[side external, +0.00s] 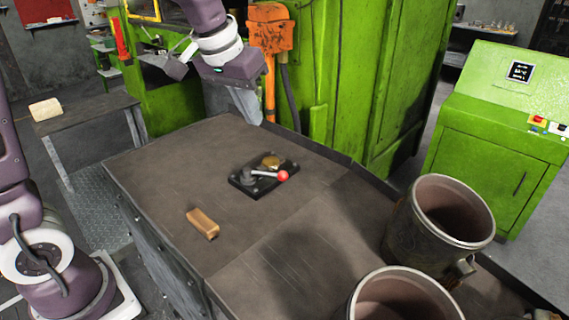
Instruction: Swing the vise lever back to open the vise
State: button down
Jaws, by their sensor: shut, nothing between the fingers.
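The vise (246,185) is a small black block on the dark bench top, near the middle of the side external view. Its lever (268,174) is a light rod with a red ball knob (282,176) at its right end. A round brass-coloured piece (270,161) sits at the back of the vise; whether it is clamped I cannot tell. My gripper (256,120) points downward above the far edge of the bench, behind and apart from the vise. It is shut and empty; its fingertips are small in the view.
A tan block (203,223) lies on the bench in front of the vise. Two metal buckets (398,232) (375,312) stand at the right and front. A green machine with an orange post (269,60) rises behind the bench. The bench left of the vise is clear.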

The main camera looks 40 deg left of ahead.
jog(key=w+a+f+n, duration=0.1)
jog(key=w+a+f, duration=0.1)
jog(key=w+f, duration=0.7)
jog(key=w, duration=0.4)
jog(key=shift+a+g+y, duration=0.35)
jog(key=shift+g+y, duration=0.05)
jog(key=x, duration=1)
jog(key=s, duration=0.1)
jog(key=s+d, duration=0.1)
jog(key=s, duration=0.1)
jog(key=shift+f, duration=0.25)
jog(key=shift+s+d, duration=0.1)
jog(key=shift+s, duration=0.25)
